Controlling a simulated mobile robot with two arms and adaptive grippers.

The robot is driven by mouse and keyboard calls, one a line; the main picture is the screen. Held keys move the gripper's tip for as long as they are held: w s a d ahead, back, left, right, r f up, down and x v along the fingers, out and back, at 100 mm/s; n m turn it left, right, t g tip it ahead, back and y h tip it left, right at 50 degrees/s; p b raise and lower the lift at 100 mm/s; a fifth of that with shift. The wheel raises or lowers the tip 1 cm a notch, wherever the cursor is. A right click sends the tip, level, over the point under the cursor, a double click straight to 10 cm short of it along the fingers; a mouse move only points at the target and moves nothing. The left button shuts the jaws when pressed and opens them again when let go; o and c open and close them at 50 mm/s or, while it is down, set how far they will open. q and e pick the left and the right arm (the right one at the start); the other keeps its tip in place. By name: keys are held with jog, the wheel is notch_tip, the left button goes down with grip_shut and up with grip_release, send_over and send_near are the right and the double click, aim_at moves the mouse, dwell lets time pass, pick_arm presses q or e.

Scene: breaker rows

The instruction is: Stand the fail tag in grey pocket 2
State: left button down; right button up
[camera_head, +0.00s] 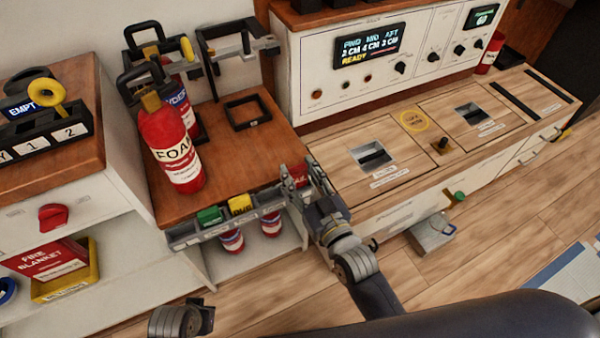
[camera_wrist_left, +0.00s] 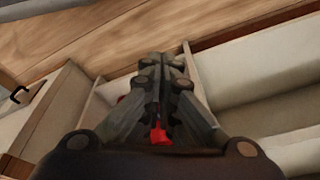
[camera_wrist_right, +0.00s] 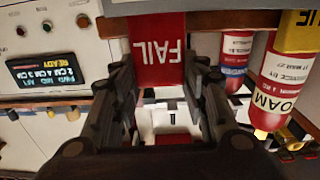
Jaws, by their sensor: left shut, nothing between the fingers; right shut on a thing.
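The red fail tag (camera_wrist_right: 157,50) is between the fingers of my right gripper (camera_wrist_right: 160,75) in the right wrist view, its white lettering upside down. In the head view my right gripper (camera_head: 296,182) is shut on it, by the right end of the grey pocket rail (camera_head: 188,237); a little red of the tag (camera_head: 299,172) shows. A green tag (camera_head: 209,216) and a yellow tag (camera_head: 240,204) stand in the rail. Pocket numbers are unreadable, and I cannot tell whether the tag touches a pocket. My left gripper (camera_wrist_left: 162,65) is shut and empty in the left wrist view.
A red foam extinguisher (camera_head: 172,145) stands on the wooden shelf behind the rail. More extinguishers (camera_head: 271,223) stand below it. The wooden counter (camera_head: 340,195) is close to the right of my right gripper. Open floor (camera_head: 480,230) lies in front.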

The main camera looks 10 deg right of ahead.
dwell(0.6)
jog(key=shift+p, duration=0.3)
pick_arm(q)
jog(key=shift+s+f, duration=0.2)
jog(key=shift+f, duration=0.4)
jog(key=shift+s+f, duration=0.2)
jog(key=shift+f, duration=0.4)
jog(key=shift+w+r, duration=0.1)
jog(key=shift+w, duration=0.1)
jog(key=shift+s+a+f+p, duration=0.1)
jog(key=shift+s+f+p, duration=0.05)
jog(key=shift+f, duration=0.25)
jog(key=shift+s+f+p, duration=0.1)
jog(key=shift+f+p, duration=0.05)
jog(key=shift+f, duration=0.25)
jog(key=shift+f, duration=0.25)
jog(key=shift+s, duration=0.2)
